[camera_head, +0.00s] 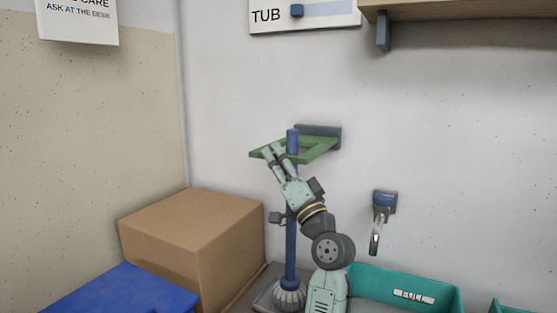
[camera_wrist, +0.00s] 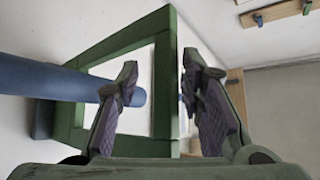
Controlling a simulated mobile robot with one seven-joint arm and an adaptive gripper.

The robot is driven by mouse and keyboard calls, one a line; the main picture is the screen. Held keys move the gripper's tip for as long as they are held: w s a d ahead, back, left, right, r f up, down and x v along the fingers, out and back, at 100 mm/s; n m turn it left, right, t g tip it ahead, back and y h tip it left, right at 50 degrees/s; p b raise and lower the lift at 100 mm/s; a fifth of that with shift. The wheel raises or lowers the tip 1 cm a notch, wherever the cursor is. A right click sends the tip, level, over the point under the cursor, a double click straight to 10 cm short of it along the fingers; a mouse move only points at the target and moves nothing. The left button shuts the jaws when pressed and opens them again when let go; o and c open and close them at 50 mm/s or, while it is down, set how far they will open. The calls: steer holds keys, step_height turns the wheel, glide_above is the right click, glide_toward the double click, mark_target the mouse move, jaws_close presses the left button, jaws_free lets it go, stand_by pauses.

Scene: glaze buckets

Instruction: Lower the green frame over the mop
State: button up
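The green frame (camera_head: 322,150) is a flat, open, four-sided shape, roughly level, at a dark block (camera_head: 325,131) on the wall. The mop (camera_head: 291,248) stands upright, with a blue handle and pale grey head (camera_head: 290,292). The handle's top shows at the frame's height; I cannot tell for sure whether it passes through the opening. My gripper (camera_head: 272,150) is at the frame's near left side. In the wrist view my gripper (camera_wrist: 160,75) is open, with one bar of the green frame (camera_wrist: 166,85) between the fingers and gaps visible. The blue handle (camera_wrist: 50,78) comes in from the left.
A cardboard box (camera_head: 200,235) and a blue surface (camera_head: 125,290) stand at the lower left. A teal tub (camera_head: 440,290) labelled FULL is at the lower right, below a wall tap (camera_head: 384,205). A shelf (camera_head: 460,8) is at the upper right.

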steer(key=shift+r, duration=0.1)
step_height(320, 180, up, 10)
steer(key=shift+s, duration=0.1)
stand_by(0.3)
